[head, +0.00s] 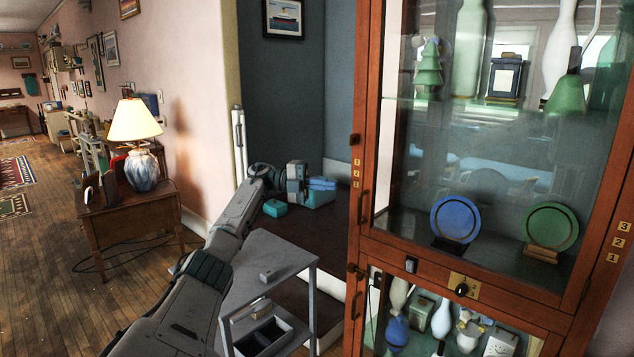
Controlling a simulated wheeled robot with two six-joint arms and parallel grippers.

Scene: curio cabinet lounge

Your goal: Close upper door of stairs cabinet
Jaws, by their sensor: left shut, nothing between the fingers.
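A tall wooden cabinet with glass panes fills the right side of the head view. Its upper glass front (470,135) has a reddish-brown frame, and a dark upright handle (360,205) shows on the left edge. I cannot tell whether this upper door is fully shut or ajar. A brass plate with a dark knob (462,290) sits on the rail below the upper glass. My left gripper (325,186) is shut and empty, left of the cabinet's left edge and apart from it in the picture. My right gripper is not in view.
A small grey table (290,255) stands close in front, left of the cabinet. A wooden side table (135,220) with a lit lamp (137,135) stands further left. Vases and plates, including a blue plate (455,221), stand inside the cabinet. The wooden floor (45,265) at left is clear.

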